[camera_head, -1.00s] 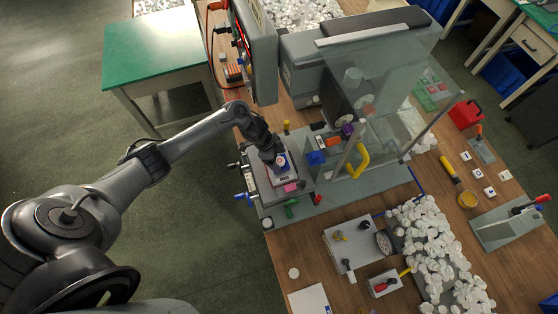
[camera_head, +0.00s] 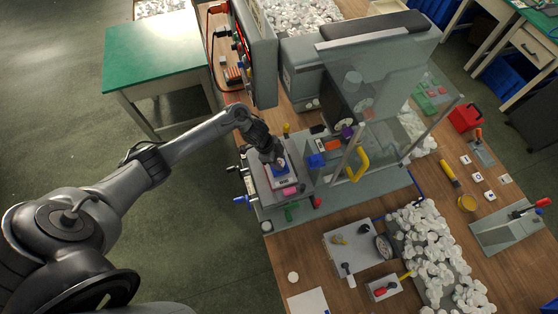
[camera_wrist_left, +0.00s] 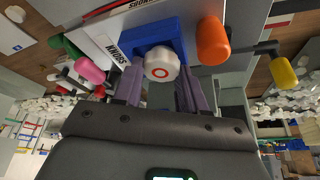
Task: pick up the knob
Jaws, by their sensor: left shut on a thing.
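The white round knob (camera_wrist_left: 161,64), with a ribbed rim and a red ring on its face, sits at a blue block (camera_wrist_left: 152,36) in the left wrist view. My left gripper (camera_wrist_left: 160,76) has its two purple-grey fingers on either side of the knob and is shut on it. In the head view, my left gripper (camera_head: 274,160) points down over the small fixture plate at the front of the pad printer. The knob is mostly hidden there by the gripper. My right gripper is not in view.
A pink handle (camera_head: 290,190), a green handle (camera_head: 290,213) and a blue handle (camera_head: 242,200) stick out around the fixture. A clear guard with a yellow handle (camera_head: 358,165) stands to the right. White parts (camera_head: 430,240) are heaped at the lower right.

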